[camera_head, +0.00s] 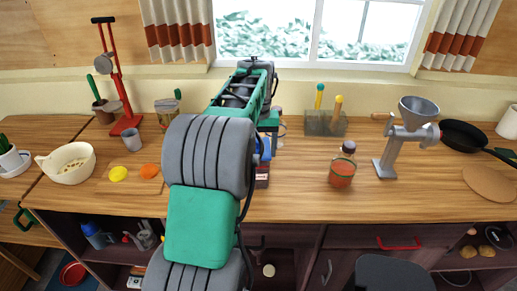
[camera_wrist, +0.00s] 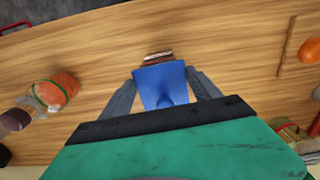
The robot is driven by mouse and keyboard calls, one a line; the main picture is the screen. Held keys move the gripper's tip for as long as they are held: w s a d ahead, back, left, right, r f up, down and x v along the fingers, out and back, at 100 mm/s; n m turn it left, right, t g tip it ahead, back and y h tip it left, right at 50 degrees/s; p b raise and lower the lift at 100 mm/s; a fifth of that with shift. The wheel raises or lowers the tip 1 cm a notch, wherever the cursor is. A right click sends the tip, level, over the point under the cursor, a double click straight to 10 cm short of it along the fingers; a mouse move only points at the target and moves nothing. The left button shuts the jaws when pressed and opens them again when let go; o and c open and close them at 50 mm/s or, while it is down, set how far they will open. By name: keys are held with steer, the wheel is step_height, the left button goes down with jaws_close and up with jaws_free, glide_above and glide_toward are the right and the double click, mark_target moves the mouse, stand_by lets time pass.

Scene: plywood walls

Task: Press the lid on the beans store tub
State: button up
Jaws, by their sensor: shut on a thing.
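A blue lid (camera_wrist: 160,84) is held between the two fingers of my gripper (camera_wrist: 162,78) in the wrist view. In the head view the blue lid (camera_head: 265,148) shows just right of my arm, with my gripper (camera_head: 268,130) partly hidden there. The beans tub (camera_head: 262,177) is a small container with dark red-brown contents, standing on the counter below the lid and partly hidden by my arm. The tub (camera_wrist: 157,57) also peeks out past the lid's far edge in the wrist view. I cannot tell whether lid and tub touch.
A bottle with orange-red contents (camera_head: 342,168) and a metal grinder (camera_head: 403,135) stand to the right. A board with yellow and orange pieces (camera_head: 131,182), a grey cup (camera_head: 132,141) and a cream bowl (camera_head: 67,164) are left. The counter between tub and bottle is clear.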

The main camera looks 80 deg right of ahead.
steer(key=o, duration=1.4)
steer(key=shift+o, duration=0.4)
step_height(320, 180, up, 8)
steer(key=p, duration=0.6)
steer(key=shift+c, duration=0.4)
jaws_close()
stand_by(0.5)
